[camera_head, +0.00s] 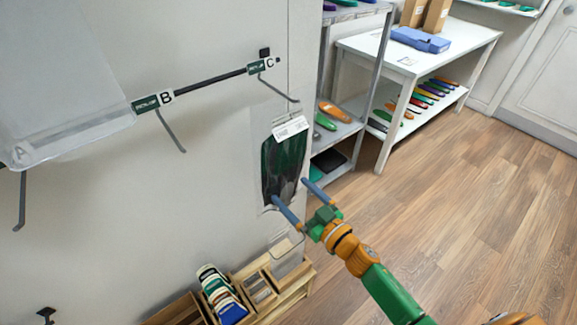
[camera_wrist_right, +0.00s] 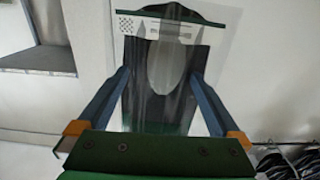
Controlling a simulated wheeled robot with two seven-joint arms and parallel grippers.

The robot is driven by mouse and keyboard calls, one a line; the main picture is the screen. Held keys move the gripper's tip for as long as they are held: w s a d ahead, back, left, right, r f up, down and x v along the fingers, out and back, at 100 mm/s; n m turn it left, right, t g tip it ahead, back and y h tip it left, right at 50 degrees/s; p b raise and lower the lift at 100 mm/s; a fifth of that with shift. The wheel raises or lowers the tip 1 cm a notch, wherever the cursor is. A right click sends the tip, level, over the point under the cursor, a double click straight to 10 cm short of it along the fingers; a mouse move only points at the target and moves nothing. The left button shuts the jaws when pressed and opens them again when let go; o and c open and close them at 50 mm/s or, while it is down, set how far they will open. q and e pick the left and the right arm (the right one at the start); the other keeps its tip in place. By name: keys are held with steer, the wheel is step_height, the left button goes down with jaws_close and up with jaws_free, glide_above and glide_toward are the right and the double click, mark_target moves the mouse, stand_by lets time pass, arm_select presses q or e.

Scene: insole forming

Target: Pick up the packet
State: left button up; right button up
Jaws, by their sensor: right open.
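The packet (camera_head: 283,155) is a clear bag holding dark green and black insoles, with a white label across its top. It hangs upright against the white wall panel in the head view; its support is not clear. It also fills the middle of the right wrist view (camera_wrist_right: 160,50). My right gripper (camera_head: 290,189) is open, its two blue fingers apart at the packet's lower part. In the right wrist view the fingers (camera_wrist_right: 158,78) lie one toward each side of the packet. I cannot tell whether they touch it. My left gripper is not in view.
Hooks marked B (camera_head: 172,132) and C (camera_head: 278,89) stick out from a wall rail. A larger clear bag (camera_head: 60,75) hangs at left. Below stand a clear bin (camera_head: 288,255) and wooden boxes with cards (camera_head: 222,295). A shelf rack (camera_head: 350,130) is close right; the floor is clear.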

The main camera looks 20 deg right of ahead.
steer(key=shift+w+f, duration=0.15)
steer(key=shift+s, duration=0.2)
steer(key=c, duration=0.7)
steer(key=shift+w, duration=0.1)
steer(key=c, duration=0.5)
